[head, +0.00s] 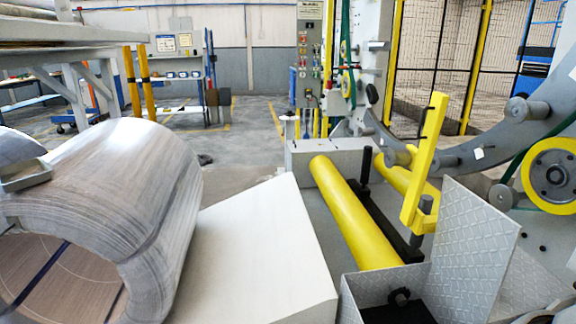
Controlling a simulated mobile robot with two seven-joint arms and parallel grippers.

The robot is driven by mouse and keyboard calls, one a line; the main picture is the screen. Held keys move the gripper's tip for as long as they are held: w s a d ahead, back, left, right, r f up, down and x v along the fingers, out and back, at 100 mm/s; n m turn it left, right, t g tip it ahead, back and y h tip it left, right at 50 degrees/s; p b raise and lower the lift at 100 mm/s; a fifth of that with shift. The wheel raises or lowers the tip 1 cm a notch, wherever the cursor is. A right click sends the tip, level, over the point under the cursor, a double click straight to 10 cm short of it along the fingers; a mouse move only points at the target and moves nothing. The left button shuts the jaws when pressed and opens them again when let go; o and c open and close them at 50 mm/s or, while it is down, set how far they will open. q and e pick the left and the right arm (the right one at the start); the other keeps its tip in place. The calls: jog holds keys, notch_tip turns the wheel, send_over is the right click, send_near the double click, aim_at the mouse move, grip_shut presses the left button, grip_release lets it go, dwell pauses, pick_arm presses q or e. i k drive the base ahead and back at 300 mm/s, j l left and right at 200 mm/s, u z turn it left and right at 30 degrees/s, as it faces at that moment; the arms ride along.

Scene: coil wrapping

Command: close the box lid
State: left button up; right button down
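A grey diamond-plate box (368,286) stands at the bottom right of the head view, cut off by the lower edge. Its lid (474,248) seems to be the tall textured panel standing up and leaning at the box's right side, so the box is open. The inside is dark, and a small black knob (400,297) shows in it. Neither of my grippers can be made out in the head view.
A large coil (120,190) lies at the left, beside a pale block (262,250). Yellow rollers (355,212) and a yellow upright arm (428,160) stand just behind the box. A grey machine ring with a yellow wheel (553,175) is at the right.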

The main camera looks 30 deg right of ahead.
aim_at(474, 244)
jog(key=i+l+z, duration=0.1)
jog(key=i+z, duration=0.3)
jog(key=i+j+z, duration=0.1)
jog(key=i+z, duration=0.3)
jog(key=i+j+z, duration=0.25)
jog(key=i+z, duration=0.15)
jog(key=i, duration=0.15)
jog(key=i+j+z, duration=0.4)
jog(key=i+l+z, duration=0.35)
jog(key=i+z, duration=0.35)
jog(key=i+l+z, duration=0.15)
jog(key=z, duration=0.2)
jog(key=i, duration=0.05)
